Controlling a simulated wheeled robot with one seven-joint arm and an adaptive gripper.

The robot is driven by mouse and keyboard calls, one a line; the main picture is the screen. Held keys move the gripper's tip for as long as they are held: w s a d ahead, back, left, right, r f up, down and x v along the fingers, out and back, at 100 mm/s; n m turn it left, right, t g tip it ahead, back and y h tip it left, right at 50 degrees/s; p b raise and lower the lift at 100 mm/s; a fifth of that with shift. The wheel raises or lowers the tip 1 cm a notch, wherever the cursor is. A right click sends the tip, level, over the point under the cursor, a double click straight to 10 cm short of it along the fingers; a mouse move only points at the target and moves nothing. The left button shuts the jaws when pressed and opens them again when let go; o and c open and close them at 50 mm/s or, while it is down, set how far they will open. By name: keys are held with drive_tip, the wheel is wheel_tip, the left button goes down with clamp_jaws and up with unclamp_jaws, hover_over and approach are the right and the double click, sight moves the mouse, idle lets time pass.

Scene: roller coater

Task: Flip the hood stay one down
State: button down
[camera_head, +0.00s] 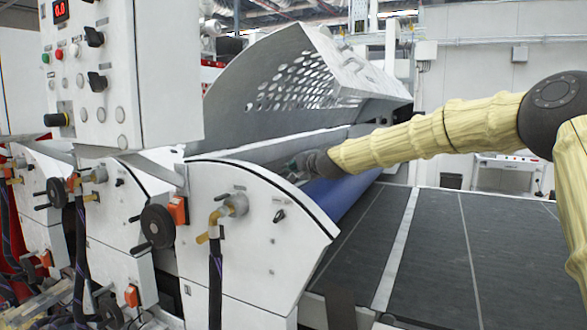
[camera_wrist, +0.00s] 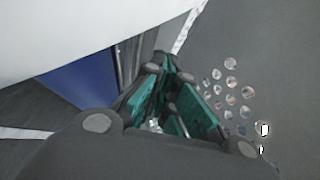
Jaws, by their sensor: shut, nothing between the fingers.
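The raised grey hood (camera_head: 240,82) with round holes stands open over the roller coater. I cannot make out a hood stay for certain in either view. My gripper (camera_head: 293,168) is inside the opening under the hood, just behind the white curved side panel (camera_head: 262,205). The wrist view shows my gripper (camera_wrist: 166,72) with its teal finger pads drawn together and nothing held. The perforated hood surface (camera_wrist: 252,60) is to the right of the fingers there. A blue roller (camera_wrist: 82,82) is to the left. Contact of the fingertips with anything cannot be told.
The blue roller also shows below my gripper in the head view (camera_head: 340,195). A dark conveyor bed (camera_head: 430,245) lies to the right. A white control cabinet (camera_head: 165,70) stands at left. Handwheels (camera_head: 157,226) and hoses stick out in front of the side panels.

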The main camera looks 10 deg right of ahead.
drive_tip(key=s+a+r, duration=0.1)
drive_tip(key=s+r, duration=0.1)
drive_tip(key=r, duration=0.4)
drive_tip(key=s+a+r+b, duration=0.1)
drive_tip(key=s+r, duration=0.1)
drive_tip(key=r, duration=0.4)
drive_tip(key=shift+a, duration=0.25)
drive_tip(key=shift+r, duration=0.1)
